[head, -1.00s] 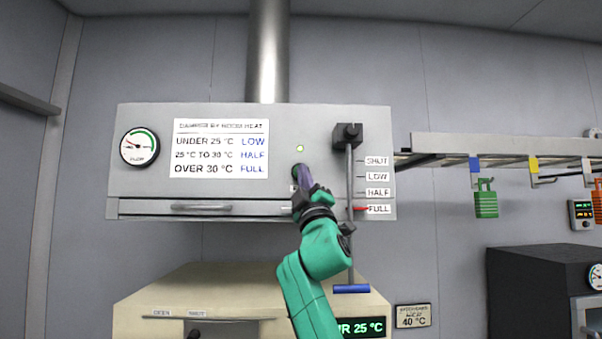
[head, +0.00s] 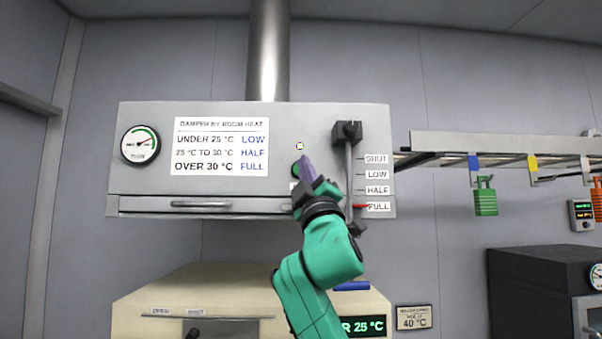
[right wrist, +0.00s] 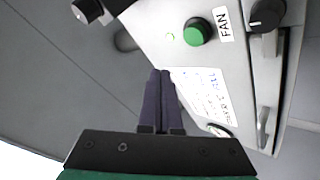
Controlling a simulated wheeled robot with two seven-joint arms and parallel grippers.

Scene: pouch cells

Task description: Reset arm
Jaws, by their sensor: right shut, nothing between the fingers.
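My right gripper (head: 306,162) is in front of the grey hood panel, its purple fingers together and empty. It is beside the round green button (head: 296,170), which it partly covers in the head view. In the right wrist view the closed fingers (right wrist: 160,78) are apart from the green button (right wrist: 198,32), which has a FAN label (right wrist: 222,24) beside it. A small lamp (head: 300,146) above the button looks bright and whitish. My left gripper is not in view.
A damper rod (head: 349,180) stands right of my gripper, its red pointer (head: 362,207) at FULL; my arm partly covers its blue handle (head: 352,286). The hood has a flow gauge (head: 140,145). A cream oven (head: 150,300) is below. Tags hang on the right-hand rack (head: 500,146).

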